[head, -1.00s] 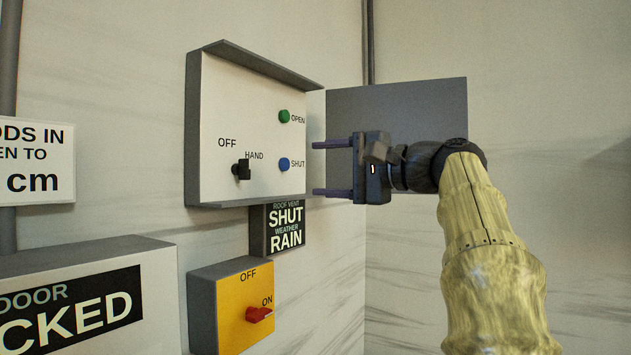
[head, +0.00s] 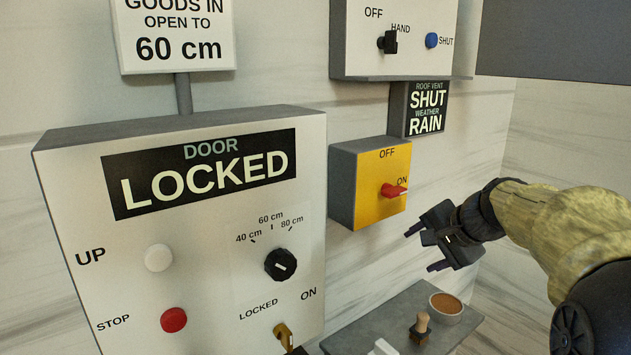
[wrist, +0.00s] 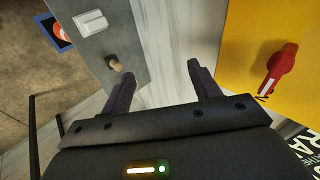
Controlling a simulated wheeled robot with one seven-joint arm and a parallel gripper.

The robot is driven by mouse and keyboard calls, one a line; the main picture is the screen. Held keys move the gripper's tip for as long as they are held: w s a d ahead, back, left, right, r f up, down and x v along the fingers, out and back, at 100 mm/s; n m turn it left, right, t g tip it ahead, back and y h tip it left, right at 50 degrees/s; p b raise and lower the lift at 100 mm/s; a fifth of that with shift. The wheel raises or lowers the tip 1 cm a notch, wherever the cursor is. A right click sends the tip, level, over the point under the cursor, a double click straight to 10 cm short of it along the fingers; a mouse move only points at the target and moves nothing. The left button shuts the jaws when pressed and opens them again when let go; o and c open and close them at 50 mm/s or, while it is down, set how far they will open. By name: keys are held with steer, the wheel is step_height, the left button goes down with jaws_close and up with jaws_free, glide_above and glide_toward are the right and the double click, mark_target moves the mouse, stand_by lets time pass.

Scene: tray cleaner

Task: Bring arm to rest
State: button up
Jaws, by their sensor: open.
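My gripper (head: 422,250) is open and empty in the head view, in free air to the right of and below the yellow switch box (head: 382,184). Its dark fingers point left and down. In the wrist view, my gripper (wrist: 160,90) has its two fingers apart with only pale wall between them. The yellow box (wrist: 250,45) with its red handle (wrist: 282,62) is to the right there, apart from the fingers. My arm comes in from the right in the head view.
A grey shelf (head: 385,325) below holds a brown-filled bowl (head: 446,306) and a wooden-handled stamp (head: 421,327). The door panel (head: 215,230) reads LOCKED. The hand-switch panel (head: 394,60) is above, and a dark grey plate (head: 560,38) is at upper right.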

steer(key=s+a+f+n+g+h, duration=0.1)
steer(key=s+a+f+n+g, duration=0.1)
steer(key=s+f+n, duration=0.3)
steer(key=s+a+f+n+g+h, duration=0.2)
steer(key=s+a+f+n+g, duration=0.1)
steer(key=s+f, duration=1.1)
step_height(320, 180, down, 4)
steer(key=a+n, duration=0.1)
steer(key=n, duration=0.1)
steer(key=shift+s+f+n+h, duration=0.2)
steer(key=shift+s+n+h, duration=0.05)
steer(key=shift+n+h, duration=0.05)
steer(key=shift+a, duration=0.1)
steer(key=shift+c, duration=0.2)
